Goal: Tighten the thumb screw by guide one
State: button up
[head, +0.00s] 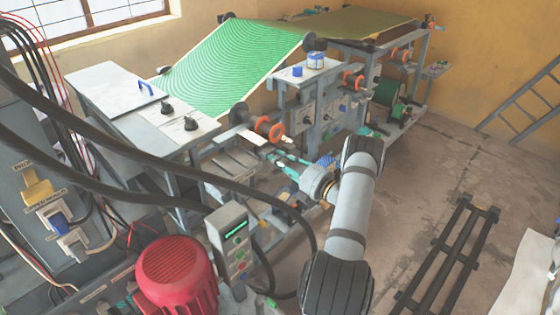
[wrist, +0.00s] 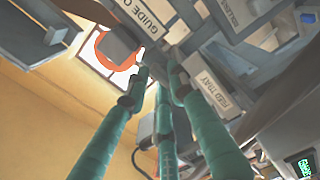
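A label reading "GUIDE O", cut off at the frame edge, marks a grey plate (wrist: 143,14) at the top of the wrist view. A grey block (wrist: 122,46) sits just below it, in front of an orange ring (wrist: 101,48). I cannot make out the thumb screw for certain. My gripper (wrist: 157,72) has teal fingers reaching up toward the block and label. The fingertips stand apart with nothing clearly held between them; whether they touch the block I cannot tell. In the head view my gripper (head: 284,161) is at the near side of the press, below an orange-ringed roller end (head: 268,128).
A plate labelled "FEED TRAY" (wrist: 212,92) is close to the right of my fingers. The grey press frame (head: 300,125) and a green patterned sheet (head: 225,65) lie beyond. A red motor (head: 176,275) and a control box (head: 235,245) stand in front. The floor at right is open around a dark rack (head: 445,255).

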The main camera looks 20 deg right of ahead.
jog(key=shift+o, duration=1.1)
jog(key=v, duration=1.2)
jog(key=x, duration=1.2)
